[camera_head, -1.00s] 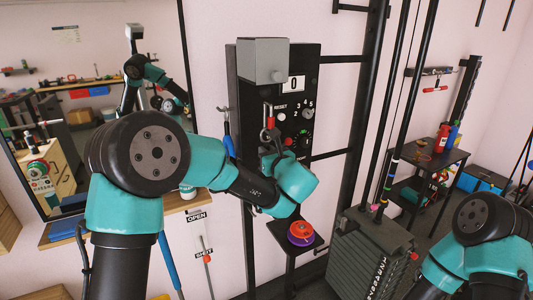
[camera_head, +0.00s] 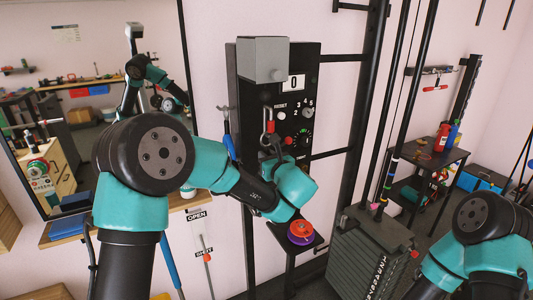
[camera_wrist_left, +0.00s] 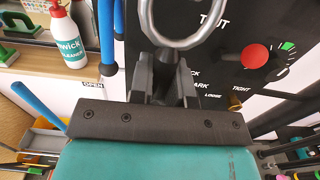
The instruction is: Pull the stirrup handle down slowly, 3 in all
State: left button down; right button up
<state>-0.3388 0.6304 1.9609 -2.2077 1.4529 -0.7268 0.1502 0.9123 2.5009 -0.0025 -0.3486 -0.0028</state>
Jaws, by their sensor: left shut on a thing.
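The stirrup handle (camera_head: 268,126) hangs on the front of a black wall panel (camera_head: 310,75). Its metal loop (camera_wrist_left: 185,42) shows large at the top of the left wrist view. My left gripper (camera_head: 270,144) is at the bottom of the loop, shut on it; its dark fingers also show in the left wrist view (camera_wrist_left: 164,72). The fingers partly hide the lower loop. A counter (camera_head: 295,83) on the panel reads 0. My right arm is at the lower right; its gripper is out of view.
A grey box (camera_head: 263,60) juts out above the handle. A red knob (camera_wrist_left: 254,56) sits right of the loop. A weight stack (camera_head: 365,255) stands to the right. A spray bottle (camera_wrist_left: 68,34) is at left.

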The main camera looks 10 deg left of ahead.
pick_arm(q)
jog(key=shift+f, duration=0.4)
jog(key=shift+f, duration=1.05)
jog(key=shift+f, duration=1.3)
jog(key=shift+f, duration=1.05)
jog(key=shift+f, duration=1.25)
